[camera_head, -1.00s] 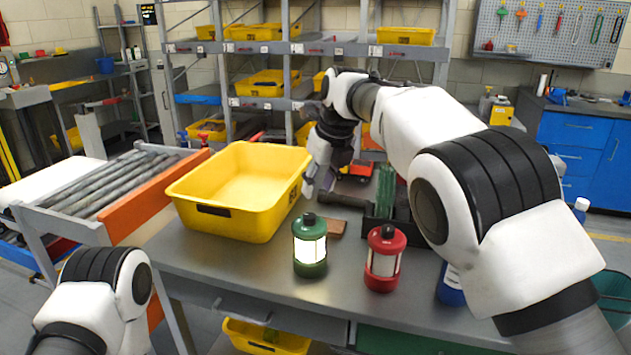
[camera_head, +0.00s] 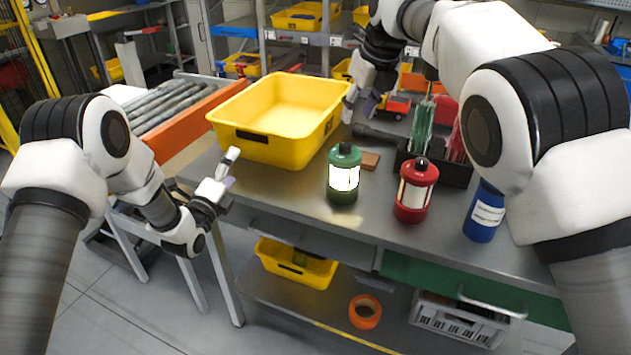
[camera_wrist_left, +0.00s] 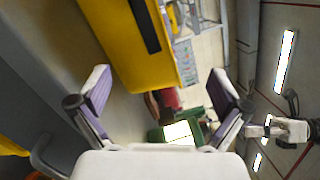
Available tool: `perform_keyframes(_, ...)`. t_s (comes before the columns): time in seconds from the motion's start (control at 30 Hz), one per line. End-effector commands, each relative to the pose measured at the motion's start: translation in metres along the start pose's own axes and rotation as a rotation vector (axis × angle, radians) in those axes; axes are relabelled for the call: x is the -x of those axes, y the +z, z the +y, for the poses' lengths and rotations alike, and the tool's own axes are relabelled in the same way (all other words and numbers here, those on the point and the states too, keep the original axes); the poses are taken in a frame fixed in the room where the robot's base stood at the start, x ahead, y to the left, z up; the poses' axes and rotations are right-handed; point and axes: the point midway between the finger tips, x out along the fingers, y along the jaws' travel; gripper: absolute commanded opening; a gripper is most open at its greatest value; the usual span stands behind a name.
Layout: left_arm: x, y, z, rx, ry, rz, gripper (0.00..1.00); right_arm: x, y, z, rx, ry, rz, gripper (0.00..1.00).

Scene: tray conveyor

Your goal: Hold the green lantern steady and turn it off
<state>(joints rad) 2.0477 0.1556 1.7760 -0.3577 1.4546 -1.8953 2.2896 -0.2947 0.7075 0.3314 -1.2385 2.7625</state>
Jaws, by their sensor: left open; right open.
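The green lantern (camera_head: 344,190) stands upright on the grey workbench, its panel glowing bright white. It also shows in the left wrist view (camera_wrist_left: 157,134), low and partly hidden by my gripper's body. My left gripper (camera_head: 230,170) is open and empty at the bench's front left edge, left of the lantern and apart from it. Its two spread fingers show in the left wrist view (camera_wrist_left: 160,88). My right gripper (camera_head: 362,98) is open behind the lantern, near the yellow bin's right side; its fingers are partly hidden.
A red lantern (camera_head: 416,192) stands just right of the green one, with a blue bottle (camera_head: 484,212) beyond it. A yellow bin (camera_head: 262,150) sits behind left. A brown block (camera_head: 370,160) and a black tray (camera_head: 450,172) lie behind. The bench front between left gripper and lantern is clear.

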Motion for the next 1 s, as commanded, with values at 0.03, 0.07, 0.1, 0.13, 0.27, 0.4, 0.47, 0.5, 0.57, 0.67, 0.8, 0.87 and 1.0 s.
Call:
perform_keyframes(0.03, -0.009, -0.042, -0.01, -0.171, -0.032, 0.125, 1.0, 0.0, 0.0, 0.001, 0.001, 0.0, 0.0, 0.42)
perform_keyframes(0.07, -0.013, -0.061, -0.018, -0.286, -0.065, 0.185, 1.0, 0.0, 0.0, 0.001, 0.001, -0.001, 0.0, 0.42)
perform_keyframes(0.1, -0.017, -0.085, -0.027, -0.435, -0.117, 0.259, 1.0, 0.0, 0.0, 0.001, 0.001, -0.001, 0.0, 0.42)
perform_keyframes(0.13, -0.019, -0.102, -0.033, -0.541, -0.159, 0.309, 1.0, 0.0, 0.0, 0.001, 0.001, -0.001, 0.0, 0.42)
perform_keyframes(0.27, -0.019, -0.161, -0.051, -0.907, -0.337, 0.456, 1.0, 0.0, 0.0, 0.001, 0.001, -0.001, 0.0, 0.42)
perform_keyframes(0.4, -0.016, -0.189, -0.058, -1.097, -0.45, 0.516, 1.0, 0.0, 0.0, 0.001, 0.001, -0.001, 0.0, 0.42)
perform_keyframes(0.47, -0.018, -0.195, -0.059, -1.124, -0.467, 0.523, 1.0, 0.0, 0.0, 0.001, 0.002, -0.001, 0.0, 0.42)
perform_keyframes(0.5, -0.021, -0.198, -0.059, -1.13, -0.472, 0.524, 1.0, 0.0, 0.0, 0.001, 0.002, -0.001, 0.0, 0.42)
perform_keyframes(0.57, -0.027, -0.203, -0.06, -1.131, -0.471, 0.524, 1.0, 0.0, 0.0, 0.001, 0.001, -0.001, 0.0, 0.42)
perform_keyframes(0.67, -0.041, -0.214, -0.061, -1.128, -0.471, 0.524, 1.0, 0.0, 0.0, 0.001, 0.001, -0.001, 0.0, 0.42)
perform_keyframes(0.8, -0.061, -0.229, -0.063, -1.127, -0.469, 0.523, 1.0, 0.0, 0.0, 0.001, 0.001, -0.001, 0.0, 0.42)
perform_keyframes(0.87, -0.068, -0.234, -0.064, -1.126, -0.467, 0.523, 1.0, 0.0, 0.0, 0.001, 0.001, -0.001, 0.0, 0.42)
perform_keyframes(1.0, -0.076, -0.239, -0.065, -1.124, -0.466, 0.522, 1.0, 0.0, 0.0, 0.001, 0.001, -0.001, 0.0, 0.42)
